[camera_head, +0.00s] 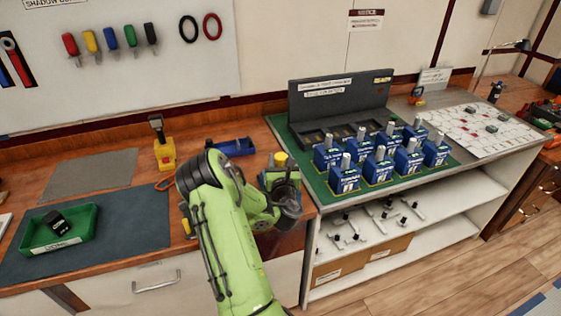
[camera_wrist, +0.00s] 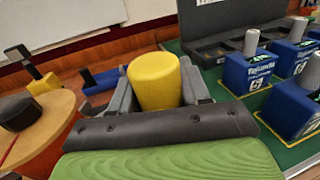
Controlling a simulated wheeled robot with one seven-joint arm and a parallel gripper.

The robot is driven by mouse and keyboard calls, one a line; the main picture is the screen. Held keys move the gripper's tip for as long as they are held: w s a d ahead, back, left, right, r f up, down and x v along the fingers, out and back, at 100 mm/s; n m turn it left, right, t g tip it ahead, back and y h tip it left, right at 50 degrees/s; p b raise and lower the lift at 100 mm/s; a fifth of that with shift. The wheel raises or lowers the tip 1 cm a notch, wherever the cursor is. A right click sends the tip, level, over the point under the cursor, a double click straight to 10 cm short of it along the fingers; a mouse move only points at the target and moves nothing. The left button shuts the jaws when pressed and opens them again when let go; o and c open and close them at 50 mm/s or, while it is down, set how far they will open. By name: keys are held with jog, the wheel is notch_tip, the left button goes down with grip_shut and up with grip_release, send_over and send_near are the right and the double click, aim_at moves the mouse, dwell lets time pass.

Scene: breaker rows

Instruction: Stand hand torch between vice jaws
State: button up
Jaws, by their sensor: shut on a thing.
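My gripper (camera_head: 281,172) is at the right end of the wooden bench, beside the breaker stand. It is shut on a yellow cylinder (camera_head: 281,159), which looks like the hand torch. In the wrist view the yellow cylinder (camera_wrist: 154,80) stands roughly upright between the two grey fingers; its lower part is hidden. A low blue vice (camera_head: 232,147) lies on the bench at the back, to the left of my gripper and apart from it. It also shows in the wrist view (camera_wrist: 101,80), left of the fingers, partly hidden. I cannot see anything between its jaws.
A yellow block with a black upright (camera_head: 163,152) stands left of the vice. A green tray (camera_head: 58,243) with a black item sits on a dark mat (camera_head: 125,230). Several blue breakers (camera_head: 345,176) stand on the green board at right. Bare wood surrounds the vice.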

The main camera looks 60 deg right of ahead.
jog(key=shift+f+b, duration=1.15)
jog(key=shift+b, duration=0.05)
jog(key=shift+s+a+f+b, duration=0.1)
jog(key=shift+a+f+b, duration=0.2)
jog(key=shift+f+b, duration=0.45)
jog(key=o, duration=1.3)
jog(key=shift+f, duration=0.1)
jog(key=r+p, duration=0.9)
jog(key=r, duration=0.3)
jog(key=shift+d, duration=0.2)
